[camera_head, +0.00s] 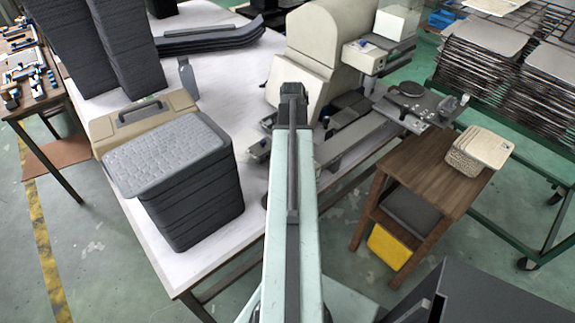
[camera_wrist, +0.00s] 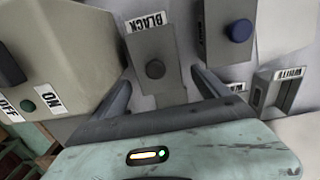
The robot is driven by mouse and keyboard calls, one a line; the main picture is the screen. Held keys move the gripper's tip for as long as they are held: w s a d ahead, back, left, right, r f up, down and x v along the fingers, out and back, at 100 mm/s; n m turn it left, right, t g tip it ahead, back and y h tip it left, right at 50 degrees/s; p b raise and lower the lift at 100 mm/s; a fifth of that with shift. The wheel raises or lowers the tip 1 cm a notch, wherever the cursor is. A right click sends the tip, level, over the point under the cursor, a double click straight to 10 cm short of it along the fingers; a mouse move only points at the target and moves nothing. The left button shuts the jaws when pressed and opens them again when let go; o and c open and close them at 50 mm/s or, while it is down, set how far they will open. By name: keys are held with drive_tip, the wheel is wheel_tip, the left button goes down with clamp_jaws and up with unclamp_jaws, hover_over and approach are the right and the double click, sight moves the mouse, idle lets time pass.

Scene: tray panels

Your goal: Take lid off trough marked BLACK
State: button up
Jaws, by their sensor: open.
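In the wrist view, the trough marked BLACK shows its white label (camera_wrist: 146,22) at the top. Below the label is a grey lid (camera_wrist: 150,45) with a round dark knob (camera_wrist: 155,69). My gripper (camera_wrist: 161,80) is open, with one finger on each side of the knob in the picture. I cannot tell whether the fingers touch the lid. In the head view, my arm reaches toward the beige machine (camera_head: 325,40) and hides the fingers; I cannot make out the BLACK label there.
In the wrist view, a blue-knobbed lid (camera_wrist: 240,30) and a part marked WHITE (camera_wrist: 288,73) lie to the right. A beige housing (camera_wrist: 70,45) with an ON/OFF plate is close on the left. In the head view, stacked dark trays (camera_head: 185,195) stand on the white table left of my arm.

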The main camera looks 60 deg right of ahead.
drive_tip(key=c, duration=1.4)
drive_tip(key=shift+r, duration=0.1)
drive_tip(key=shift+c, duration=0.2)
